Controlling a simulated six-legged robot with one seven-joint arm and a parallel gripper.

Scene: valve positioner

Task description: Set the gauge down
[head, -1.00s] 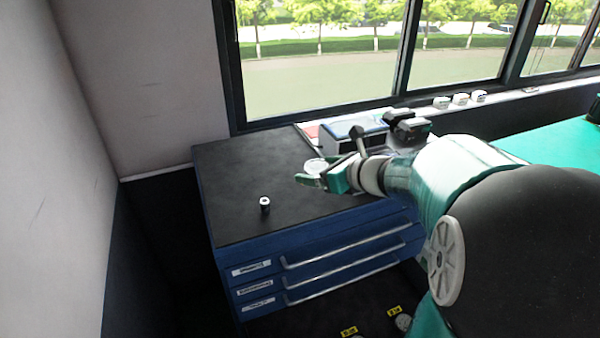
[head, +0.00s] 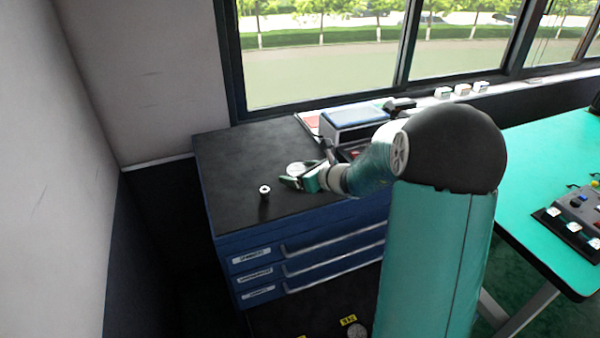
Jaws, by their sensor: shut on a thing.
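The gauge (head: 296,169) is a small round disc with a pale face, seen in the head view low over the black top of the blue drawer cabinet (head: 225,165). My gripper (head: 290,180) is shut on the gauge, its fingers pointing left. I cannot tell whether the gauge touches the cabinet top. The gripper's fingers hide part of the gauge.
A small black and white cylinder (head: 265,191) stands on the cabinet top, left of the gauge. A blue and white box (head: 352,120) sits behind my arm. The cabinet top's left and back are clear. A green table (head: 548,165) stands at right.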

